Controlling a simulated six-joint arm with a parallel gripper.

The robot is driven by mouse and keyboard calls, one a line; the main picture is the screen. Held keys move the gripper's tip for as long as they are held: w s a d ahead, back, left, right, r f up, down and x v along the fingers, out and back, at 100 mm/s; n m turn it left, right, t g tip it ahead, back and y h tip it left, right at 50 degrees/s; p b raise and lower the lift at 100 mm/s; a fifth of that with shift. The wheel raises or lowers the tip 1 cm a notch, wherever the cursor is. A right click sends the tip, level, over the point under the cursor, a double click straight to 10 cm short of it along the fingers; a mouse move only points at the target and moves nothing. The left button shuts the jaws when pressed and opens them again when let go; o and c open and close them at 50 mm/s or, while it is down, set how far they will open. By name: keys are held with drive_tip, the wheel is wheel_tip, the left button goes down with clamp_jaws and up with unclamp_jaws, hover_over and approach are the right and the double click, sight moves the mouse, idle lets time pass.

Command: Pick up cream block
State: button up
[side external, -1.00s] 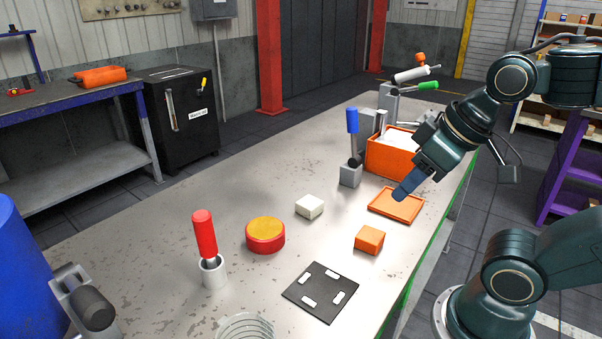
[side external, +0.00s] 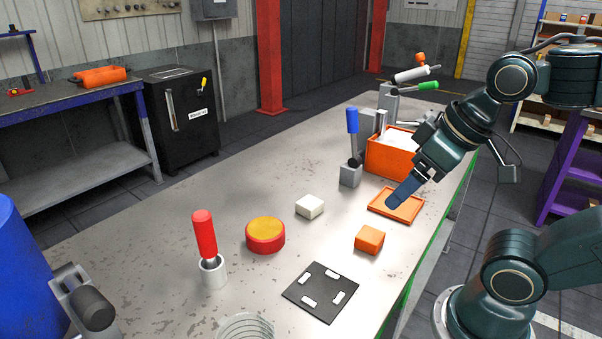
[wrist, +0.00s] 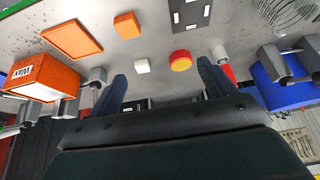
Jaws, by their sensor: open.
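The cream block (side external: 310,206) sits on the grey metal bench, between the red and yellow round piece and the orange tray. In the wrist view the cream block (wrist: 142,66) lies beyond the fingertips, between the orange block and the round piece. My gripper (side external: 393,203) hangs over the orange tray, to the right of the cream block and apart from it. In the wrist view my gripper (wrist: 160,75) shows two blue fingers spread wide, with nothing between them.
Near the cream block are the round piece (side external: 265,235), an orange block (side external: 369,240), the orange tray (side external: 412,208) and a blue-handled lever (side external: 352,122). Bare bench surrounds the cream block.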

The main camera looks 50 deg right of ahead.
drive_tip(key=shift+w, duration=0.15)
drive_tip(key=m+g+y, duration=0.2)
drive_tip(key=m+y, duration=0.6)
drive_tip(key=m, duration=0.7)
hover_over(312, 201)
drive_tip(key=s+a, duration=0.4)
wheel_tip(312, 201, down, 11)
drive_tip(key=d+f+m+y, duration=0.1)
drive_tip(key=d+f+m, duration=0.1)
drive_tip(key=w+d+f+m+t+y, duration=0.1)
drive_tip(key=d+f+m, duration=0.1)
drive_tip(key=f, duration=0.1)
drive_tip(key=d+f+m+t+y, duration=0.1)
drive_tip(key=d+f+m, duration=0.1)
drive_tip(key=d+m, duration=0.1)
drive_tip(key=shift+w+f+y, duration=0.15)
drive_tip(key=shift+w+y, duration=0.15)
drive_tip(key=shift+w, duration=0.1)
drive_tip(key=shift+s+d+f+m+t+y, duration=0.1)
drive_tip(key=shift+d+f+m+t+y, duration=0.2)
drive_tip(key=shift+d+f+m, duration=0.35)
drive_tip(key=shift+x, duration=3.8)
drive_tip(key=shift+r, duration=0.15)
